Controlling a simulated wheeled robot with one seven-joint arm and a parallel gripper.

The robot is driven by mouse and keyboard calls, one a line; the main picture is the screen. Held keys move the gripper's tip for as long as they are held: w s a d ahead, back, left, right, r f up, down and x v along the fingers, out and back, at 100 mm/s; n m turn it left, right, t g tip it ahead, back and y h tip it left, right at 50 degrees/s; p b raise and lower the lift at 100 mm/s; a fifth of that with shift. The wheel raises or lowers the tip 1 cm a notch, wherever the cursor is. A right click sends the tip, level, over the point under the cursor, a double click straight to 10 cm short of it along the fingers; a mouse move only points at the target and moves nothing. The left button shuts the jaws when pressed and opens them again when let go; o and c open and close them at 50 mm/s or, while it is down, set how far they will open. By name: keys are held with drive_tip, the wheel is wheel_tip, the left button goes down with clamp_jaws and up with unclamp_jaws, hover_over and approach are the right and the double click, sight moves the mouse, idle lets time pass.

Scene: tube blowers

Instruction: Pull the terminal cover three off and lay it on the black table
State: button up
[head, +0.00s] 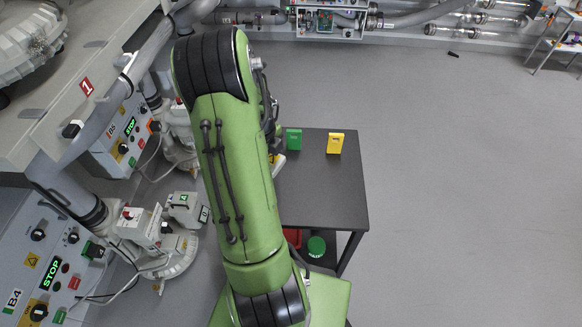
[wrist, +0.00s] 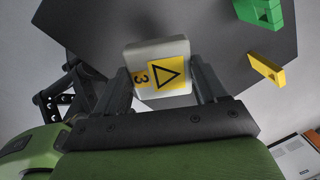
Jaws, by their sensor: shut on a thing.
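My gripper (wrist: 165,92) is shut on terminal cover three (wrist: 158,58), a pale grey block with a yellow label showing a 3 and a warning triangle. In the wrist view the cover sits between the two fingers, with the black table (wrist: 130,20) behind it. I cannot tell whether it touches the tabletop. In the head view my green arm hides most of the gripper, and a pale edge shows beside the arm at the left side of the black table (head: 320,190).
A green block (head: 293,139) and a yellow block (head: 335,143) stand near the table's far edge. The table's middle and right are clear. Blower units with grey pipes and a STOP panel (head: 50,272) line the left. Open floor lies to the right.

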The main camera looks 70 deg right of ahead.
sight(292, 196)
drive_tip(key=s+a+m+y, duration=0.2)
drive_tip(key=s+m, duration=0.1)
drive_tip(key=s, duration=0.4)
drive_tip(key=f+b, duration=0.6)
drive_tip(key=f, duration=0.1)
drive_tip(key=f+b, duration=0.3)
drive_tip(key=f, duration=0.1)
drive_tip(key=shift+d, duration=0.3)
drive_tip(key=shift+r, duration=0.1)
drive_tip(key=o, duration=1.4)
drive_tip(key=shift+o, duration=0.2)
wheel_tip(292, 196, up, 16)
drive_tip(key=p, duration=0.4)
